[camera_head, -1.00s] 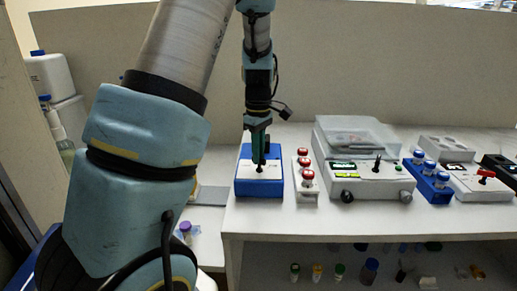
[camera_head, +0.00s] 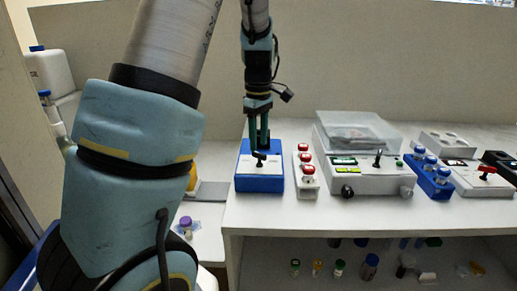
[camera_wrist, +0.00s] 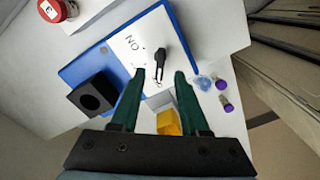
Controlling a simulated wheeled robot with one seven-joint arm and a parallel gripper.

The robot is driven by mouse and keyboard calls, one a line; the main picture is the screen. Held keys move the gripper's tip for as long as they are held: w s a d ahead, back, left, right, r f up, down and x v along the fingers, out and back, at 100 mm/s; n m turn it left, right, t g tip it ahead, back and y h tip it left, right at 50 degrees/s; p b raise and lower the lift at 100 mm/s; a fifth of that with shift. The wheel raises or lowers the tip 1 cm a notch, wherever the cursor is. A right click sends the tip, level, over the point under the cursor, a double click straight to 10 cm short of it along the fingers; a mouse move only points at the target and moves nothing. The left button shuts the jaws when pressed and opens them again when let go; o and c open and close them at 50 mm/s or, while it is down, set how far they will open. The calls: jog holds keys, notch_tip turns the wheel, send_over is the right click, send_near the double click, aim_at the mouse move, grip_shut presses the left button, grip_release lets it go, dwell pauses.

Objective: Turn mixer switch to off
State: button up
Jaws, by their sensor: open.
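A blue switch box (camera_head: 259,184) with a white top plate stands at the left end of the bench. A black lever (camera_head: 258,157) rises from the plate; its foot and markings are hard to read in the head view. In the wrist view the lever (camera_wrist: 154,36) lies beyond my fingertips, beside lettering that seems to read ON. The blue box (camera_wrist: 185,22) also shows a black block with a round hole (camera_wrist: 94,96). My gripper (camera_head: 259,142) is open and empty just behind the lever. Its green fingers (camera_wrist: 160,74) are spread, with no contact on the lever visible.
A lower shelf holds small bottles.

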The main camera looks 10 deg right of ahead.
aim_at(258, 153)
notch_tip(258, 153, up, 8)
jog(key=b, duration=0.1)
jog(key=shift+a+f, duration=0.1)
jog(key=shift+f, duration=0.1)
dwell(0.5)
jog(key=s+a+f+m+t, duration=0.1)
jog(key=s+a+f+m, duration=0.9)
jog(key=s+a, duration=0.3)
jog(key=a+f, duration=0.1)
jog(key=a, duration=0.2)
jog(key=shift+s+t, duration=0.3)
jog(key=shift+s, duration=0.1)
jog(key=shift+a, duration=0.1)
dwell(1.5)
